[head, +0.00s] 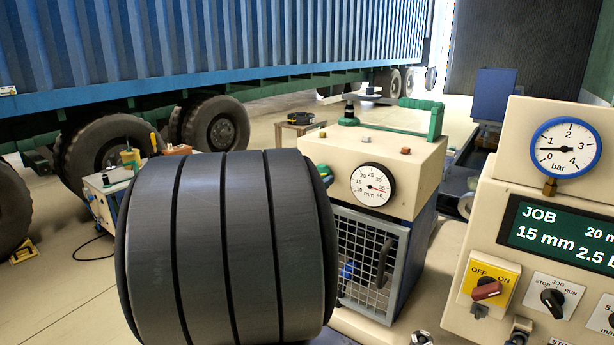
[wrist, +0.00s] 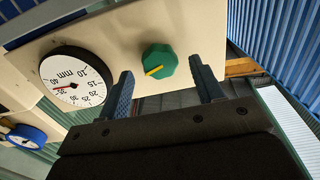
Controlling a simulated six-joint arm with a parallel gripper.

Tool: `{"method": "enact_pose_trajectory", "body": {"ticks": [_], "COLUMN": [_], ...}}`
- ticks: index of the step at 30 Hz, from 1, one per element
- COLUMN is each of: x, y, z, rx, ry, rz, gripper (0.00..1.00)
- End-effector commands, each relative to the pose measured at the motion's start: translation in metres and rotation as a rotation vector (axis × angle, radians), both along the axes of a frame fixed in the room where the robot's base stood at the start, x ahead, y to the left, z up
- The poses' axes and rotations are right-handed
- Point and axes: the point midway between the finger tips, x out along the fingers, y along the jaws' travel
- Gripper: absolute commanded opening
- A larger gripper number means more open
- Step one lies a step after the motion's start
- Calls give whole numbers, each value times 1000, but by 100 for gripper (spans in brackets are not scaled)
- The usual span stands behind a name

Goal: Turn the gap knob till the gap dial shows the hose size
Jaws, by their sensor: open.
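The gap dial (head: 373,185) is a white round gauge marked in mm on the front of a cream machine; its red needle points near 35. It also shows, turned over, in the wrist view (wrist: 75,82).
A large dark ribbed shape fills the lower left of the head view and hides part of the machine. Below the dial is a mesh guard door (head: 368,265). At right stand a bar gauge (head: 566,148) and a yellow OFF/ON switch (head: 487,285). A blue trailer (head: 220,40) stands behind.

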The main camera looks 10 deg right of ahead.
Motion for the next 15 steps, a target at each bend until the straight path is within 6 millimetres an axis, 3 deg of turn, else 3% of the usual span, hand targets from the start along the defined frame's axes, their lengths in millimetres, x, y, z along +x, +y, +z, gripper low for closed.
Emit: {"method": "enact_pose_trajectory", "body": {"ticks": [6,15], "x": [16,18], "y": [-16,-18], "z": [0,0], "rx": [-1,-1], "ry": [1,-1], "rz": [-1,0], "gripper": [61,61]}}
